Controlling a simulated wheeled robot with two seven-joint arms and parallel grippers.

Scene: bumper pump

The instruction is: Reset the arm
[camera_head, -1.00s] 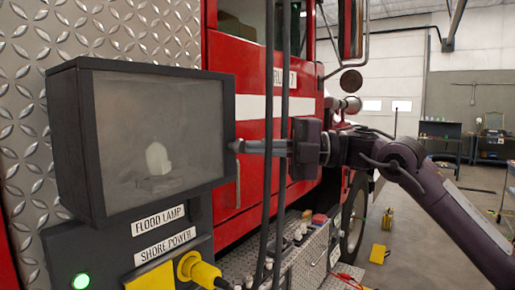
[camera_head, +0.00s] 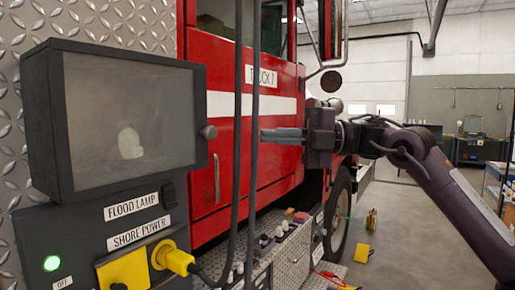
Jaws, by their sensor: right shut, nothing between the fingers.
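My right gripper (camera_head: 264,135) is shut and empty, its fingers pointing left in front of the red truck door. My right arm comes in from the right edge. The fingertips are just right of two dark hanging cables (camera_head: 247,110) and apart from the small round knob (camera_head: 209,132) on the side of the flood lamp box (camera_head: 45,130). The box has a dull glass front (camera_head: 130,115) with a pale shape behind it. My left gripper is not in view.
Below the lamp, a panel carries FLOOD LAMP and SHORE POWER labels, a lit green button (camera_head: 51,263) and a yellow plug (camera_head: 172,258) with a dark cable. The red truck (camera_head: 225,160) stands behind. Open floor (camera_head: 395,225) with yellow chocks (camera_head: 363,253) lies to the right.

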